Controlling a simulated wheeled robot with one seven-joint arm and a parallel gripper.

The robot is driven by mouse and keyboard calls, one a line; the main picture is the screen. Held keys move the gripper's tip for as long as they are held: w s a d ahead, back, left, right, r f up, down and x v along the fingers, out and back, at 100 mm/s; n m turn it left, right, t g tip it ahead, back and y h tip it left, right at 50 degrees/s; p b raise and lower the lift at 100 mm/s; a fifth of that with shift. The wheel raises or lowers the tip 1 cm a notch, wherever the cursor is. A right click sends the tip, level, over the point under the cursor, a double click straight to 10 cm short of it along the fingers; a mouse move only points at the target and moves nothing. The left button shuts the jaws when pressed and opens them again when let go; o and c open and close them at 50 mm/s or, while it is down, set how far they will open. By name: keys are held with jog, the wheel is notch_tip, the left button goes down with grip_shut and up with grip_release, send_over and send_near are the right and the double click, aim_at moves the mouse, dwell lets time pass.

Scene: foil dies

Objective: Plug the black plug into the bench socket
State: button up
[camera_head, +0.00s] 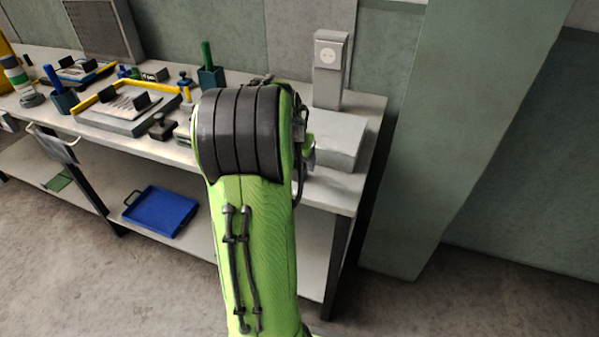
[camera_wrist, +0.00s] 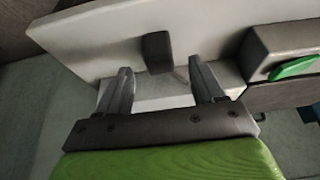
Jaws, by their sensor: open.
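A small dark block (camera_wrist: 157,52), which looks like the black plug, shows at a pale surface between and just beyond the fingertips. I cannot tell how far off it is.
A white block (camera_head: 335,140) stands on the bench (camera_head: 365,125) below the socket post. Trays, a yellow-handled tool board (camera_head: 128,113) and cups with green and blue handles (camera_head: 210,77) fill the left. A blue tray (camera_head: 161,211) lies on the lower shelf.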

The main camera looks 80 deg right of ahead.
aim_at(299, 166)
jog(key=b+x, duration=0.2)
jog(key=x, duration=0.3)
jog(key=shift+f, duration=0.1)
jog(key=c, duration=1)
notch_tip(299, 166, up, 10)
jog(key=p, duration=0.4)
